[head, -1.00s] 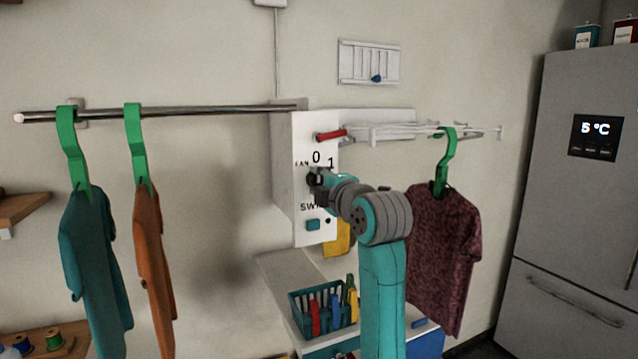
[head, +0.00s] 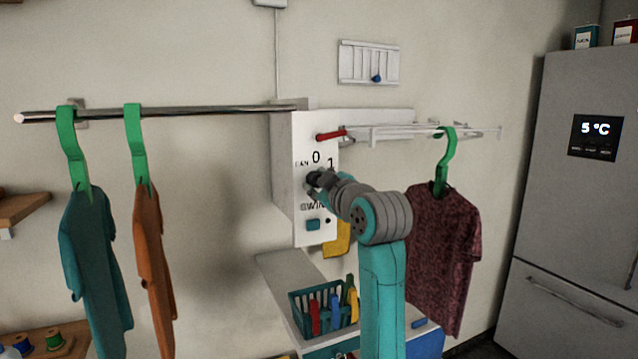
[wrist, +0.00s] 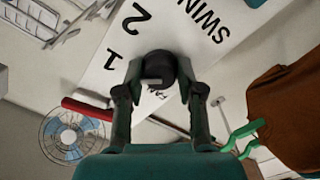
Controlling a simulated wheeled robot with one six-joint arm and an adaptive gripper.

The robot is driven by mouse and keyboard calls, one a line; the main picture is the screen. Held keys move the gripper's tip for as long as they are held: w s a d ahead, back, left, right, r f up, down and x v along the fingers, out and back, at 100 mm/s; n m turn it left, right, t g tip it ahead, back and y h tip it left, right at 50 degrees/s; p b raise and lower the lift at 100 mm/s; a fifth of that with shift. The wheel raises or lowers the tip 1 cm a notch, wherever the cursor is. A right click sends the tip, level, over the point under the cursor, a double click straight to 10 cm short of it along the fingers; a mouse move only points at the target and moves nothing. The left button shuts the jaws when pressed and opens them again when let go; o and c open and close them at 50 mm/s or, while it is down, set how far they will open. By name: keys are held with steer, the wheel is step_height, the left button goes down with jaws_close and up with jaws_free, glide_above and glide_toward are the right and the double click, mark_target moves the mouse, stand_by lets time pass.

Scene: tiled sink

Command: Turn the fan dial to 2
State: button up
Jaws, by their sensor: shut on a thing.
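The fan dial (wrist: 158,66) is a dark round knob on the white control panel (head: 302,232). In the wrist view the dial sits between the two fingers of my gripper (wrist: 160,78), which is shut on it. The printed 2 (wrist: 138,16) and 1 (wrist: 112,58) show beside the dial there. In the head view my gripper (head: 314,181) is at the panel, below the printed 0 (head: 316,157) and 1 (head: 331,163), and hides most of the dial. I cannot tell which number the dial points to.
A red handle (head: 331,135) sticks out above the dial. A teal button (head: 313,225) is below it. A rail (head: 200,112) with hanging clothes is at left, and a rack with a maroon shirt (head: 440,240) at right. A round fan (wrist: 68,136) shows in the wrist view.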

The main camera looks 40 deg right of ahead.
steer(key=shift+m, duration=7.1)
steer(key=o, duration=1.2)
steer(key=shift+c, duration=0.2)
steer(key=shift+s, duration=0.1)
steer(key=v, duration=1.1)
steer(key=shift+s, duration=0.35)
